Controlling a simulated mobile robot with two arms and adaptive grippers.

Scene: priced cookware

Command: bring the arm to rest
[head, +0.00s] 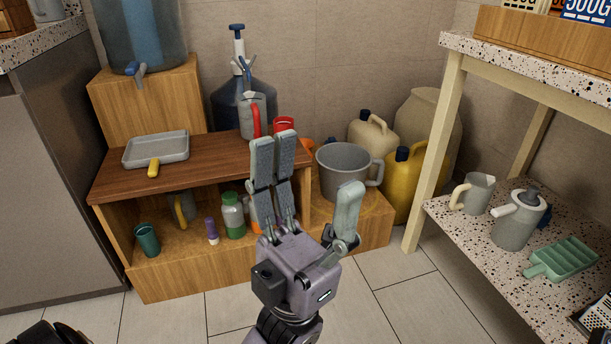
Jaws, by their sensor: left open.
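My left gripper (311,168) is in the middle of the head view, raised in front of the low wooden shelf unit (113,186). Its fingers point up and away, with two side by side on the left and one apart on the right. It is open, and I see nothing held between the fingers. The fingers hide part of the shelf's right end and a red item (284,124) behind them. A large grey pot (342,170) shows behind the gap between the fingers. My right gripper is not in view.
A grey pan (156,150) and a grey jug (252,116) stand on the shelf top. Bottles and a green cup (147,240) stand below. At right, a speckled table (445,218) holds a mug, kettle and green tray. The tiled floor (415,295) between is clear.

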